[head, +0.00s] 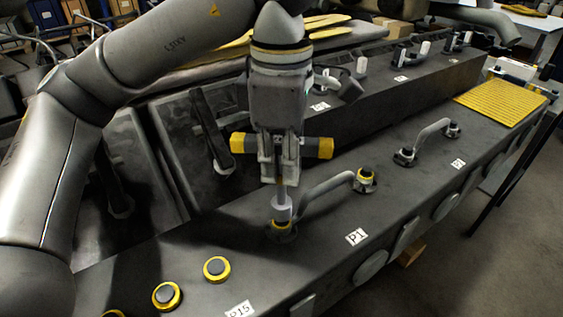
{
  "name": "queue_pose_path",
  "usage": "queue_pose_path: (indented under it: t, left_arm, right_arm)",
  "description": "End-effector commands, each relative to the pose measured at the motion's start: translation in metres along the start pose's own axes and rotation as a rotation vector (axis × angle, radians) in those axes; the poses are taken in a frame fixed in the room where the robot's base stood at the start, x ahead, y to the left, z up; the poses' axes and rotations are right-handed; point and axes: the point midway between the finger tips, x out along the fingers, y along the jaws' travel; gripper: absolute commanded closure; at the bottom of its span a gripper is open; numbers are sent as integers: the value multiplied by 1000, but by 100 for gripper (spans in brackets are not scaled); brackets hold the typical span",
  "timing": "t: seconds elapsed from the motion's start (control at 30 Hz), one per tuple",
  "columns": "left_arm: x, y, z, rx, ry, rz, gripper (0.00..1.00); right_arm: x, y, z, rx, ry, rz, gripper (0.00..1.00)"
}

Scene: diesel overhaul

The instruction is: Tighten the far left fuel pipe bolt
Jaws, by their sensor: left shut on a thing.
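My left gripper (280,165) points down and is shut on a T-shaped tool (320,148) with yellow and black handle ends. The tool's grey socket (281,206) stands over the left end of the nearer grey fuel pipe (328,187), beside the P1 label. The bolt there is mostly hidden by the socket; a yellow-ringed base (281,227) shows beneath. I cannot tell how fully the socket sits on it. The pipe's right end has a bolt (365,177) with yellow and dark parts. My right gripper is not in view.
A second fuel pipe (430,132) stands farther right on the dark engine block (400,215). Yellow-ringed dark caps (217,269) sit at the front left. A yellow mat (500,100) lies at the far right end. A raised ledge with white fittings runs behind.

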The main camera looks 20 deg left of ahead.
Motion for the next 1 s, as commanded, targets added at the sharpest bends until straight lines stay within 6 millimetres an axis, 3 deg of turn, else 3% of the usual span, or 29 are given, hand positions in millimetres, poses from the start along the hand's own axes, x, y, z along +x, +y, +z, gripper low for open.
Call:
queue_pose_path:
  t: [1.0]
  left_arm:
    - [0,0,0,-727,-1,1,100]
  right_arm:
    - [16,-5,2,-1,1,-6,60]
